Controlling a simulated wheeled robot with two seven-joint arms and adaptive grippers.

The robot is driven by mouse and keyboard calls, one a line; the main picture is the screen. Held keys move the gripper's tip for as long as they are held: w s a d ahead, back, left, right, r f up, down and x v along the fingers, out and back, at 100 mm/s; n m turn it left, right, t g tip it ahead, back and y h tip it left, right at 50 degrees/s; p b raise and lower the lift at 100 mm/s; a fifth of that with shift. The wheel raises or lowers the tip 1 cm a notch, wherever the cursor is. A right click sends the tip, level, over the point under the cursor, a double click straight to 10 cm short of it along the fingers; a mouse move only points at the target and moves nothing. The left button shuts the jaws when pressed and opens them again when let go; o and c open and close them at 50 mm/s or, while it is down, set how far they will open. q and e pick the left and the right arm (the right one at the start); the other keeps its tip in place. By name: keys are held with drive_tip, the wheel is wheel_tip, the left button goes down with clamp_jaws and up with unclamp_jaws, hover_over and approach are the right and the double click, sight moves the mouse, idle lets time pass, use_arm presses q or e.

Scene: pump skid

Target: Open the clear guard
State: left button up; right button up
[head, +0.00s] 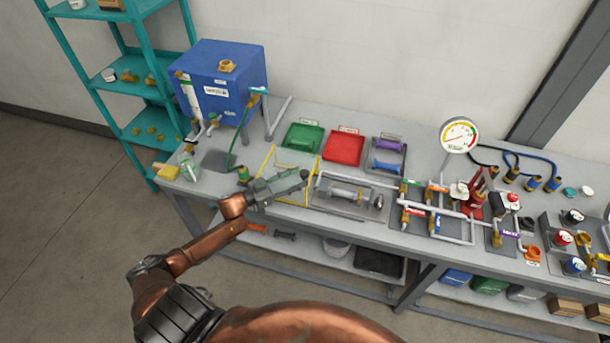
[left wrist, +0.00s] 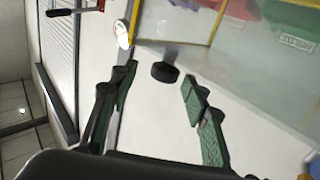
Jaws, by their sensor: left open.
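The clear guard (head: 268,161) is a see-through panel in a yellow frame, standing on the grey bench left of centre. My left gripper (head: 304,177) is in front of it and covers part of it in the head view. In the left wrist view the yellow frame (left wrist: 182,41) crosses the top, beyond the fingertips. My left gripper (left wrist: 160,82) is open there, with a dark round knob (left wrist: 165,72) showing in the gap between its fingers. I cannot tell whether the knob is on the guard or touched. My right gripper is out of view.
A green tray (head: 303,139) and a red tray (head: 344,148) lie behind the guard. A blue tank (head: 218,80) stands at the bench's left end. A tray with a metal shaft (head: 345,194) is just right of my gripper. Pipework (head: 437,211) fills the bench further right.

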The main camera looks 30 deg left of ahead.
use_arm(q)
drive_tip(key=v, duration=0.7)
drive_tip(key=shift+s, duration=0.25)
drive_tip(key=shift+a, duration=0.15)
